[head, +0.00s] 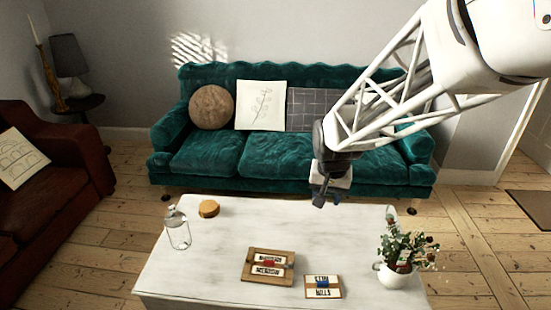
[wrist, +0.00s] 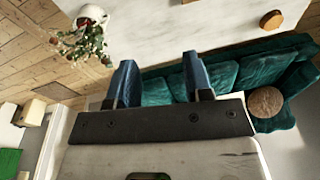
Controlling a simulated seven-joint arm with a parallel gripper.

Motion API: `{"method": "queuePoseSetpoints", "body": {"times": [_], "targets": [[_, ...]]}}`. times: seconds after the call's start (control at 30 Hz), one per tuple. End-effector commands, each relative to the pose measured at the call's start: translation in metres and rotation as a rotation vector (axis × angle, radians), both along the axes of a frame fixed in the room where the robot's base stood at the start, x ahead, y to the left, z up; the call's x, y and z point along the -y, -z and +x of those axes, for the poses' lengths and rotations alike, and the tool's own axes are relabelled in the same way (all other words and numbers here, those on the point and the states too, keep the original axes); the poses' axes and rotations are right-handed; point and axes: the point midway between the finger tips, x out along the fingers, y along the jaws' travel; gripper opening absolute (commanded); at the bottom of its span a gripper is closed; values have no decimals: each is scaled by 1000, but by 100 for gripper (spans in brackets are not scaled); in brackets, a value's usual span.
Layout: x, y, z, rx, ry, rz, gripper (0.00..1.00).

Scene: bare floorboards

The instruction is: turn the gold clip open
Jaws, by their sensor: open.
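My gripper (head: 321,195) hangs above the far edge of the white table. Its two blue fingers stand apart with nothing between them in the wrist view (wrist: 160,77). A wooden board (head: 249,277) with printed labels and a small red piece (head: 268,264) lies on the table. A smaller board (head: 313,294) with a blue piece (head: 322,282) lies to its right. A round golden-brown block (head: 208,208) sits at the far left of the table and also shows in the wrist view (wrist: 272,20). I cannot clearly make out a gold clip.
The white table (head: 215,245) has a clear glass bottle (head: 177,230) at left and a plant in a white pot (head: 397,275) at right. A green sofa (head: 290,160) stands behind the table. The table's far middle is clear.

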Motion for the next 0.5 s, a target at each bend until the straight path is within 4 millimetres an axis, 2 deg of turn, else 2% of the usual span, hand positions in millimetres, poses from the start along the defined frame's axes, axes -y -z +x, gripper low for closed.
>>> {"method": "queuePoseSetpoints", "body": {"times": [0.2, 0.5], "targets": [[-25, 31, 34, -18, 15, 3, 46], [-61, 79, 75, -39, 41, 6, 46]]}}
